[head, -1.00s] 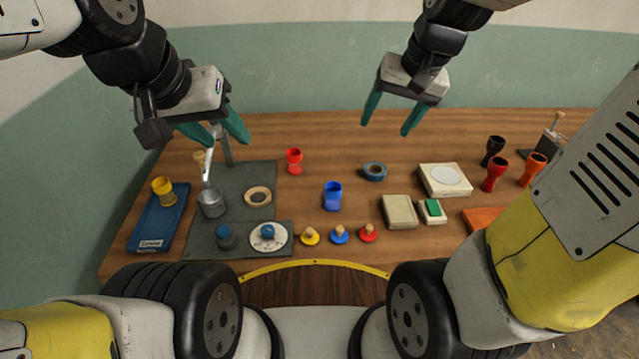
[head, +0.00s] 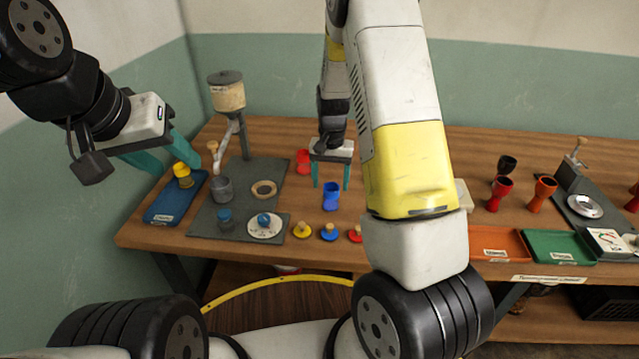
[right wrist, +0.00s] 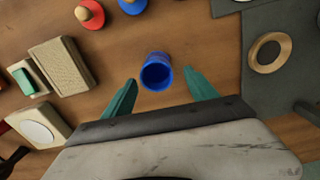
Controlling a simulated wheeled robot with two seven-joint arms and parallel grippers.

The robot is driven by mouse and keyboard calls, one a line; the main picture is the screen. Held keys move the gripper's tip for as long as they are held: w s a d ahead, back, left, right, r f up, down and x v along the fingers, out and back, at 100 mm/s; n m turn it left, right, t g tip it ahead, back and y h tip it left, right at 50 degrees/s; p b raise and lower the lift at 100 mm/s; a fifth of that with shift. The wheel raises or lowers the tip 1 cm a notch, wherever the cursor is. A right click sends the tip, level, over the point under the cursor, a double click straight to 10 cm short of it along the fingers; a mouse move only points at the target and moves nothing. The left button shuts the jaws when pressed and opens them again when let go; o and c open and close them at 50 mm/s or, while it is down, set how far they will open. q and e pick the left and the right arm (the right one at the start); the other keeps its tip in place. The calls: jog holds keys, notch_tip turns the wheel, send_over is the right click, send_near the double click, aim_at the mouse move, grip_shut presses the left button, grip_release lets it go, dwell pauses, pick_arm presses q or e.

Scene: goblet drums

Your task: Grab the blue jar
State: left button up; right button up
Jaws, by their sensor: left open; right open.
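The blue jar (head: 331,196) stands upright on the wooden table, near its middle. In the right wrist view the blue jar (right wrist: 156,73) shows its open, empty-looking mouth, just beyond and between my fingertips. My right gripper (head: 331,187) is open and points down over the jar; in the right wrist view the gripper (right wrist: 158,83) has a finger on either side of it. I cannot tell the exact height gap. My left gripper (head: 172,164) is open and empty at the left, near the yellow goblet (head: 182,175).
A red goblet (head: 303,162) stands behind-left of the jar. Wooden-knobbed discs, including a blue one (head: 328,231), lie in front. A grey mat (head: 240,185) with a ring and cup is left. My right arm hides part of the table to the right.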

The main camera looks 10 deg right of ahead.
aim_at(331, 195)
jog(key=f, duration=0.5)
jog(key=shift+s+d+f, duration=0.1)
jog(key=shift+s, duration=0.25)
grip_shut()
